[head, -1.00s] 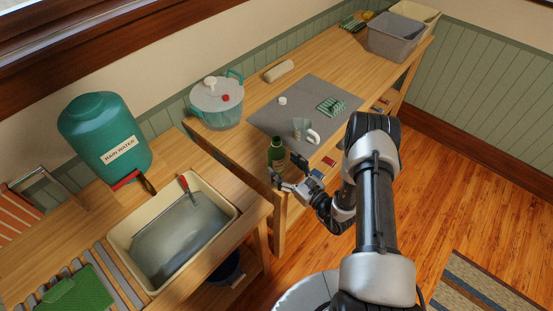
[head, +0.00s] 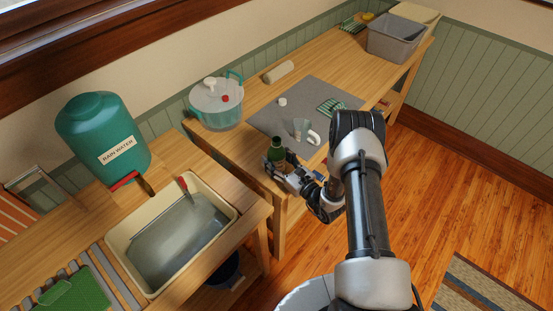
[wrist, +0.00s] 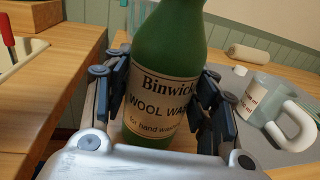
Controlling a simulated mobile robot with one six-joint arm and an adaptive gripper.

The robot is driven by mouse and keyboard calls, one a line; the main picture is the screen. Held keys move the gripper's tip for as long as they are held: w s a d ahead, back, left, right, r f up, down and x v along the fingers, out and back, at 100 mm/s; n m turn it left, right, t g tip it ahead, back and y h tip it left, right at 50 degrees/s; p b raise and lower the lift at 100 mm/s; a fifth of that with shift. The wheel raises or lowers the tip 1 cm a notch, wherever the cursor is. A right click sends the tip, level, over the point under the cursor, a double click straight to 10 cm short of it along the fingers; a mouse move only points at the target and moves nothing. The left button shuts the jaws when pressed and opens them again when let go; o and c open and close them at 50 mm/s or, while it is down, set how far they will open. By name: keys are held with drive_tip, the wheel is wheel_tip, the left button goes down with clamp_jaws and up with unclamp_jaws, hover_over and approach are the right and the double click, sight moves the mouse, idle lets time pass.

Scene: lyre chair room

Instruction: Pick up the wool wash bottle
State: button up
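The wool wash bottle (head: 278,152) is dark green and stands upright at the near edge of the wooden counter. In the wrist view, the bottle (wrist: 163,45) fills the middle, with its cream "Wool Wash" label facing me and its top cut off. My gripper (head: 279,168) is low at the bottle, with one finger on each side of it. In the wrist view, the fingers of my gripper (wrist: 165,100) stand spread very close to the bottle's sides. Firm contact is not clear. The fingers hide parts of the label's edges.
A clear measuring jug (wrist: 280,115) stands close right of the bottle on a grey mat (head: 262,121). A lidded pot (head: 216,108) stands behind left. A sink basin (head: 120,232) is set in the left counter. A grey bin (head: 392,45) is at the far end.

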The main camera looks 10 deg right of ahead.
drive_tip(key=c, duration=0.7)
